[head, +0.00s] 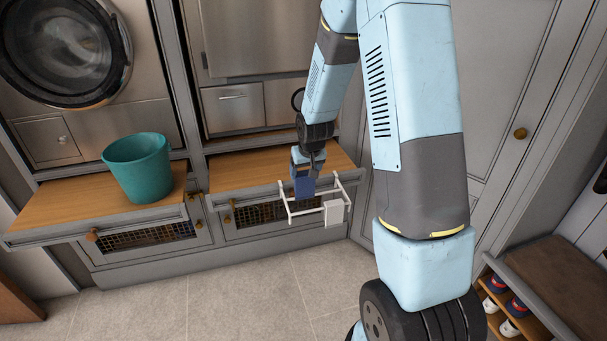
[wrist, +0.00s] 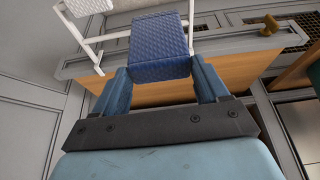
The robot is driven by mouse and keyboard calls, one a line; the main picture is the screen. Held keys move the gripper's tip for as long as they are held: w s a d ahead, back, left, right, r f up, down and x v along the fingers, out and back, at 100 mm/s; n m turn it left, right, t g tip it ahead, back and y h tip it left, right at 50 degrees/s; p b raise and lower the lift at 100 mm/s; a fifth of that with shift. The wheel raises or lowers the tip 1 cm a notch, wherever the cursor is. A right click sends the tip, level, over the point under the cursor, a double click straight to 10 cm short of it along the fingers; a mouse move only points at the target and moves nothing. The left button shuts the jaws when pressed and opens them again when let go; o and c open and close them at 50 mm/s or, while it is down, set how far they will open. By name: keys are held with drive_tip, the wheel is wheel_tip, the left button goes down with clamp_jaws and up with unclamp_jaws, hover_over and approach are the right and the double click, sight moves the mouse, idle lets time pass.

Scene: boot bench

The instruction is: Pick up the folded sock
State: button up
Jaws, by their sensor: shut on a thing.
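The folded sock (head: 304,188) is a dark blue, knitted-looking block. In the wrist view the sock (wrist: 160,58) lies between the two fingers of my gripper (wrist: 161,78). My gripper (head: 308,165) is shut on it, pointing down in the head view. The sock is beside the bars of a white rack (head: 290,206); whether it touches them I cannot tell. The sock's lower end is partly hidden by the rack's bars.
A white block-like thing (head: 334,210) hangs at the rack's front right. A teal bucket (head: 138,168) stands on the wooden bench top (head: 95,205) to the left. Several shoes sit in a low rack (head: 520,308) at the lower right. The tiled floor (head: 235,300) in front is clear.

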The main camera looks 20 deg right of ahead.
drive_tip(key=s, duration=1.1)
drive_tip(key=shift+s, duration=0.4)
idle(0.3)
